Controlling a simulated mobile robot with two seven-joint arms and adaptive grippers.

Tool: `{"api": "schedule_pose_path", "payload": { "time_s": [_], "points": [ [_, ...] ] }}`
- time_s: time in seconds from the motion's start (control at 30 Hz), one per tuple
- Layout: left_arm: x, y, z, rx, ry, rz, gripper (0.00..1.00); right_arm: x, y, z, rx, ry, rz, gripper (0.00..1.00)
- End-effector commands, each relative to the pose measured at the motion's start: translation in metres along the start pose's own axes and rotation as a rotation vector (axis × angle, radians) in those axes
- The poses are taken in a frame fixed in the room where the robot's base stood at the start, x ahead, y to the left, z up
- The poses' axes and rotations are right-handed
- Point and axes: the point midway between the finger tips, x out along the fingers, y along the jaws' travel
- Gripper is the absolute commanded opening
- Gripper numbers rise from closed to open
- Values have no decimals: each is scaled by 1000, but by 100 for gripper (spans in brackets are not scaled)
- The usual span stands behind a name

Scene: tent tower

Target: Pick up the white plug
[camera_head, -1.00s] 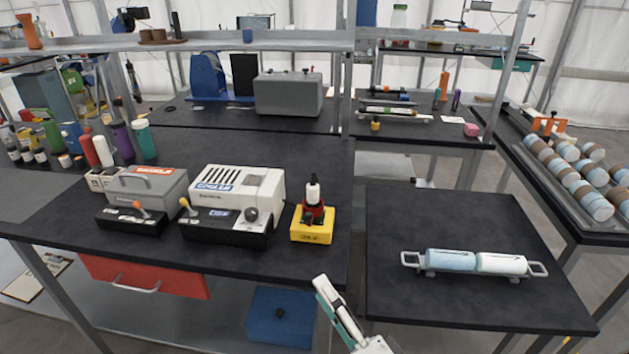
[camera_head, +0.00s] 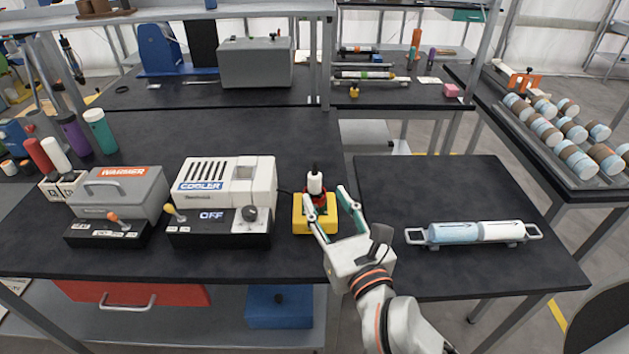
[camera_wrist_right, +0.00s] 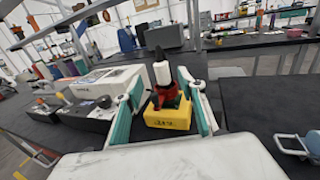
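The white plug (camera_head: 315,183) stands upright, with a dark tip, on a red and dark fitting on the yellow block (camera_head: 315,222). In the right wrist view the white plug (camera_wrist_right: 162,74) is between the two fingers, with the yellow block (camera_wrist_right: 168,117) below it. My right gripper (camera_head: 326,205) is open, its fingers reaching toward the plug from the front right. The fingers do not appear to be closed on it; the exact gap is hard to tell. My left gripper is not in view.
The cooler (camera_head: 226,182) and warmer (camera_head: 120,188) stand left of the block. The bench (camera_head: 210,130) behind the plug is mostly clear.

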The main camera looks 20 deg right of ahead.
Motion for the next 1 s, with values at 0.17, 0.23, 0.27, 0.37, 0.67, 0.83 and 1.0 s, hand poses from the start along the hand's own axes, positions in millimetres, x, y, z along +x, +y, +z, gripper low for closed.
{"api": "schedule_pose_path", "payload": {
  "time_s": [0.17,0.23,0.27,0.37,0.67,0.83,1.0],
  "points": [
    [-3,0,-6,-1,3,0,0,25,0,1,-1,-2,-1,40],
    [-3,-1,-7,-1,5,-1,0,29,0,0,-1,-1,-1,40],
    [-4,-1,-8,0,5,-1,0,31,0,0,-1,-1,-1,40],
    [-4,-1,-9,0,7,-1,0,37,-1,-2,-3,-1,-1,40],
    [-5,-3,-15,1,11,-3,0,76,-3,-10,-3,-3,-1,40],
    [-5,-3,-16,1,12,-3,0,83,-3,-11,-2,-1,-1,40],
    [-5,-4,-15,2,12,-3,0,83,-3,-11,-3,-1,-1,40]
  ]
}}
